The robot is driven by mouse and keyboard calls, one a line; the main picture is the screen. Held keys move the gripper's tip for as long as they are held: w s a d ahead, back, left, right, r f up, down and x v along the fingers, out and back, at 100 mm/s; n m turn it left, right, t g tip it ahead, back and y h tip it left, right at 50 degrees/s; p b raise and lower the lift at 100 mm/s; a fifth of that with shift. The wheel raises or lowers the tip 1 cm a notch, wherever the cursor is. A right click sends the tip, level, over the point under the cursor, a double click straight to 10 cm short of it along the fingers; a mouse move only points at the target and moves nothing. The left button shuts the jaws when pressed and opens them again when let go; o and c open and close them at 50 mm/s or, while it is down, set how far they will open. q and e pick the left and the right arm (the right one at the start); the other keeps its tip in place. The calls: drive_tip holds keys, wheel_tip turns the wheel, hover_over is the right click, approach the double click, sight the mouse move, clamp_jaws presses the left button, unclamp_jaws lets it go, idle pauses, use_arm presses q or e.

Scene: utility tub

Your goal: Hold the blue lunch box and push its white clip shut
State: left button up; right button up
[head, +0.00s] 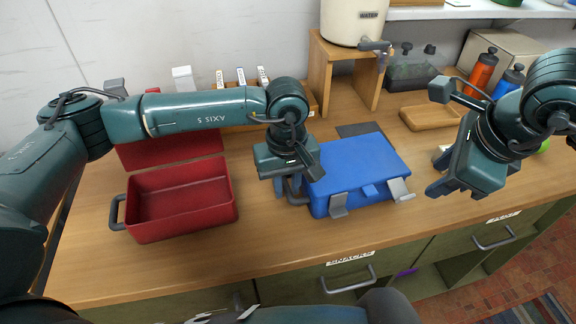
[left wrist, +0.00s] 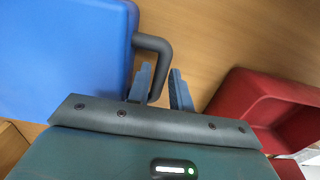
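The blue lunch box (head: 352,168) lies on the wooden counter with its lid down.
An open red box (head: 180,200) with its lid raised stands left of the blue box. A wooden tray (head: 430,117), an orange bottle (head: 482,72) and a water dispenser (head: 352,22) on a wooden stand are behind. The counter's front strip is clear.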

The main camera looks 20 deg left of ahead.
use_arm(q)
drive_tip(key=shift+f, duration=0.75)
drive_tip(key=shift+c, duration=0.2)
clamp_jaws()
